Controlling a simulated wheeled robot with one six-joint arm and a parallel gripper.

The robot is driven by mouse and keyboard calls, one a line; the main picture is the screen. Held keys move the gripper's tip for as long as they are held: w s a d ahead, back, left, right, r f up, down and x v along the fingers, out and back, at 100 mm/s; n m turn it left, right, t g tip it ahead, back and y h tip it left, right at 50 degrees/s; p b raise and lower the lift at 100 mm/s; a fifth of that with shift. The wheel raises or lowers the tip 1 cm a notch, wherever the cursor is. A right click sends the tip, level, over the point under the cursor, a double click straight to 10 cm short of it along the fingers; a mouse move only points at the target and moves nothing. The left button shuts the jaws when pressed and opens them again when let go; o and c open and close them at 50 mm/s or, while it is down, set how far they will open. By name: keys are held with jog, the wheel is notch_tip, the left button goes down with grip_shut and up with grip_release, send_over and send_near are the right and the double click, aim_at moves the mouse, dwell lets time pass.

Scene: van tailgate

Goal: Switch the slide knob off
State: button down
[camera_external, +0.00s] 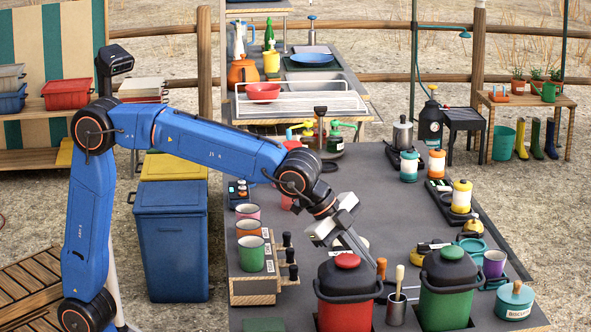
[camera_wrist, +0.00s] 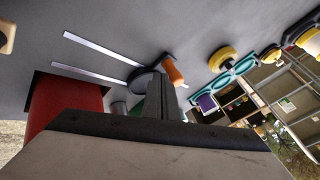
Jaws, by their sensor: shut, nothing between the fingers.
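A small orange-brown upright knob (camera_external: 381,267) shows right beside my fingertips in the external view. It seems to be the slide knob, but no marking shows. In the wrist view the orange knob (camera_wrist: 173,71) stands by a dark round base, with two pale parallel strips (camera_wrist: 100,53) running away to the left. My gripper (camera_external: 372,264) is shut and empty, pointing down and right between the red and green canisters. In the wrist view my gripper (camera_wrist: 162,90) reaches up close to the knob. I cannot tell whether they touch. Part of the knob's base is hidden.
The red canister (camera_external: 345,290) and green canister (camera_external: 447,285) stand close on either side. A dark cup with a wooden-handled tool (camera_external: 396,309) stands between them. A wooden mug rack (camera_external: 254,289) with several black knobs is left. The grey counter behind (camera_external: 330,200) is partly free.

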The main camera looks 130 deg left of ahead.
jog(key=shift+a, duration=0.15)
jog(key=w+a, duration=0.8)
jog(key=shift+w, duration=0.15)
dwell(0.3)
jog(key=shift+a, duration=0.1)
jog(key=shift+d, duration=0.4)
jog(key=d, duration=0.1)
jog(key=s+d, duration=0.1)
jog(key=d+r, duration=0.1)
jog(key=shift+s+d, duration=0.3)
jog(key=shift+s, duration=0.1)
jog(key=v, duration=0.9)
